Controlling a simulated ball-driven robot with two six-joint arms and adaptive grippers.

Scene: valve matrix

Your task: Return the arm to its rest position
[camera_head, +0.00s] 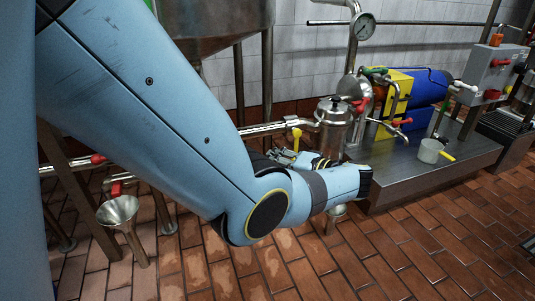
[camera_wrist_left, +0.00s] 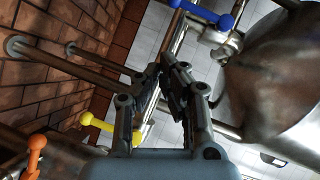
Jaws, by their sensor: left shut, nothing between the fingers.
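My left arm (camera_head: 160,110) is light blue and crosses the head view from the upper left to the middle. My left gripper (camera_head: 283,156) is partly hidden behind the forearm, close to a pipe with a yellow valve handle (camera_head: 296,134). In the left wrist view the two fingers of the gripper (camera_wrist_left: 170,75) are closed together with nothing between them. A yellow handle (camera_wrist_left: 96,122) shows to their left and a blue handle (camera_wrist_left: 205,14) above them. My right gripper is in neither view.
A steel platform (camera_head: 425,185) on the right bears a blue motor (camera_head: 427,86) and several pipes and valves. A large steel tank (camera_head: 215,22) stands behind my arm. A funnel (camera_head: 120,212) stands at the lower left. The tiled floor (camera_head: 430,250) at the lower right is clear.

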